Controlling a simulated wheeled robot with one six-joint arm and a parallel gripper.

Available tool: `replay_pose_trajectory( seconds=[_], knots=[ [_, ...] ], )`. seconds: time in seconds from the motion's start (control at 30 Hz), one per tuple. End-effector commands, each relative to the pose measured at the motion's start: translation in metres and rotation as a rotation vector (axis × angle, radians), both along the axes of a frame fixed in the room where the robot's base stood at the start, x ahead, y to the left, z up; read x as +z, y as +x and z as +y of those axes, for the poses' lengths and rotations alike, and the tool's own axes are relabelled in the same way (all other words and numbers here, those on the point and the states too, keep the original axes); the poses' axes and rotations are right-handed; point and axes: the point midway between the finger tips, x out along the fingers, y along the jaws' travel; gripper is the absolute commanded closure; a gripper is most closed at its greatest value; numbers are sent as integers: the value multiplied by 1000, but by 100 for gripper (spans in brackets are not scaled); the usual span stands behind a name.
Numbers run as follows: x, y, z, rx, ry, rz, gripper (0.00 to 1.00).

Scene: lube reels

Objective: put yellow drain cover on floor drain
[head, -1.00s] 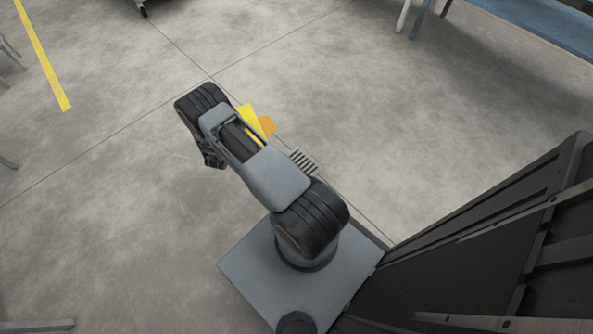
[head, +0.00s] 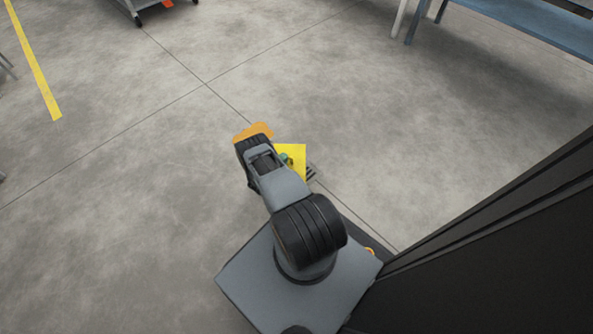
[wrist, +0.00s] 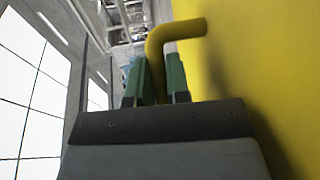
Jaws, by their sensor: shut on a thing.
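The yellow drain cover (head: 293,155) is a flat yellow panel beside my arm in the head view. In the wrist view the cover (wrist: 260,60) fills the right side, with a bent yellow handle (wrist: 165,35) rising from it. My gripper (wrist: 157,82) has green fingers, one on each side of the handle, and is shut on it. In the head view a green finger of my gripper (head: 285,159) shows against the cover. The floor drain (head: 311,172) is a dark slotted grate, partly hidden behind the cover. I cannot tell whether the cover touches the floor.
An orange object (head: 254,131) shows just beyond my arm, partly hidden by it. A blue table (head: 520,22) stands at the upper right and a cart (head: 140,8) at the top left. The concrete floor between is open.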

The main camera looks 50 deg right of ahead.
Motion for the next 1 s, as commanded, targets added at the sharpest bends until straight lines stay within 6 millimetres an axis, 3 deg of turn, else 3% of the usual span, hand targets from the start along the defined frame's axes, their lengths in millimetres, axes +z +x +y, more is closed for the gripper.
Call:
replay_pose_trajectory(
  seconds=[0.1, 0.33, 0.67, 1.0],
  knots=[
    [-23, -16, -19, -3, -1, -1, 100],
    [-49, -29, -37, 0, -2, -2, 100],
    [-60, -36, -45, 1, -1, -1, 100],
    [-97, -38, -49, 2, -2, -3, 100]
  ],
)
